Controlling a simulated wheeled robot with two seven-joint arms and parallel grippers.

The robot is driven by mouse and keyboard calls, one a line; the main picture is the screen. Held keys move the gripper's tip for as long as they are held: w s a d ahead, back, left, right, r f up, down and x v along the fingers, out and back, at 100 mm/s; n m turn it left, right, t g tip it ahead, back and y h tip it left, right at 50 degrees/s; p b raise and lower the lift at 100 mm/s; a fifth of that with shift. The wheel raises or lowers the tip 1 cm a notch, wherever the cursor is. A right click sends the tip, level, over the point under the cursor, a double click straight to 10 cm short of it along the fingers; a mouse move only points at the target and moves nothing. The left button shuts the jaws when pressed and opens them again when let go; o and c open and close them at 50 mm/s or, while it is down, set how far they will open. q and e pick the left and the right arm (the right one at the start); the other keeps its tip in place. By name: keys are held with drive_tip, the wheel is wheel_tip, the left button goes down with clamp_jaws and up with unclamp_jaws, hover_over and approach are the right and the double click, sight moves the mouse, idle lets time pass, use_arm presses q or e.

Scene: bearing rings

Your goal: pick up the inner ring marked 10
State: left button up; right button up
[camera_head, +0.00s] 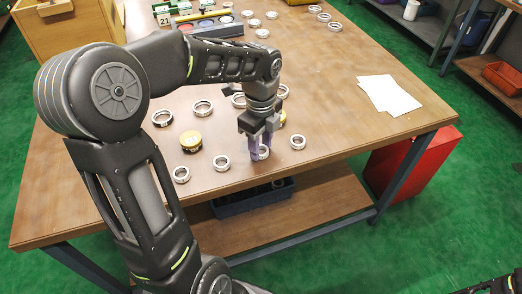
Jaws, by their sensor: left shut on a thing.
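My left gripper (258,154) points down over the front part of the wooden table (330,110), with its purple-grey fingers shut on a small silver ring (265,152). The fingers hide part of this ring. It is at or just above the tabletop; I cannot tell which. Similar silver rings lie around it: one to the right (298,142), one to the left (222,163), one further left (181,174), and several behind. The number marks are too small to read, so I cannot tell which ring is marked 10. My right gripper is not in view.
White papers (389,95) lie on the right. A grey tray (212,29) and more rings are at the back.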

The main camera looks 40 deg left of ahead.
use_arm(q)
clamp_jaws()
drive_tip(key=shift+r, duration=0.15)
wheel_tip(320, 180, up, 10)
drive_tip(key=shift+p, duration=0.45)
idle(0.5)
